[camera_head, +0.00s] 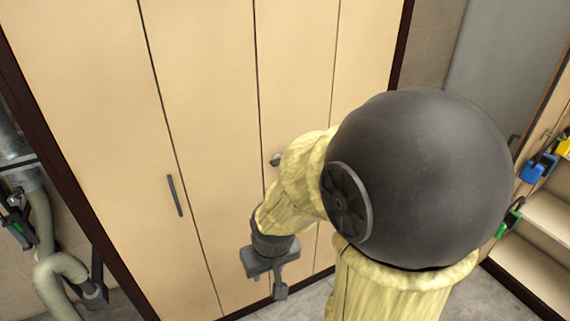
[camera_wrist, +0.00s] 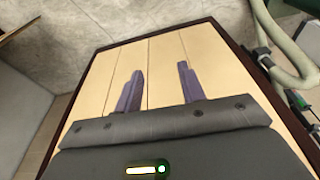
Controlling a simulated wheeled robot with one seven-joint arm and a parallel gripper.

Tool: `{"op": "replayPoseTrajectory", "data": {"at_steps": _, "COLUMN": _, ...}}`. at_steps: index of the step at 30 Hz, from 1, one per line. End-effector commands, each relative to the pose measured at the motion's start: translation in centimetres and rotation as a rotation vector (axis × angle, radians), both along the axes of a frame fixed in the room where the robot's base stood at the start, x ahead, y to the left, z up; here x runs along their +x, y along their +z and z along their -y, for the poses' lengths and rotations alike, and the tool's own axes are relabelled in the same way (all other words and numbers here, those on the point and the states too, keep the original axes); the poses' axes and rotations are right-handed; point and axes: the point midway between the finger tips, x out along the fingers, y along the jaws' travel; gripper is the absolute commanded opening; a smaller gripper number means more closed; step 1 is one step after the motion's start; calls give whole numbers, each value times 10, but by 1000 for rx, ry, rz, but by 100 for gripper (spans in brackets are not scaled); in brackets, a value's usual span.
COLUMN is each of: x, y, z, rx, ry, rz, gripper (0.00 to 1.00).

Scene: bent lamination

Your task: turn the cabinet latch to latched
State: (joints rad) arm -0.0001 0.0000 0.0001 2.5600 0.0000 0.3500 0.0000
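The tan cabinet (camera_head: 210,100) has several tall door panels in a dark frame. A small grey knob-like piece (camera_head: 276,159), perhaps the latch, sits on the doors just left of my arm; the arm partly hides that area, and its turn position cannot be told. My gripper (camera_head: 266,284) hangs low in front of the doors, below this piece. In the wrist view, the two fingers of my gripper (camera_wrist: 160,72) stand apart with nothing between them. The cabinet doors (camera_wrist: 165,60) show behind the fingers, and no latch can be made out there.
A dark bar handle (camera_head: 175,195) is on a door to the left. A hose (camera_head: 48,240) and tools are at the far left. Shelves (camera_head: 540,245) with blue and green clamps stand at the right. Grey floor (camera_head: 300,300) shows below the cabinet.

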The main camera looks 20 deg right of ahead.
Motion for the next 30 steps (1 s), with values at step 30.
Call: {"op": "replayPoseTrajectory", "data": {"at_steps": 30, "x": 201, "y": -39, "z": 169, "rx": -79, "ry": -30, "rz": 957, "gripper": 84}}
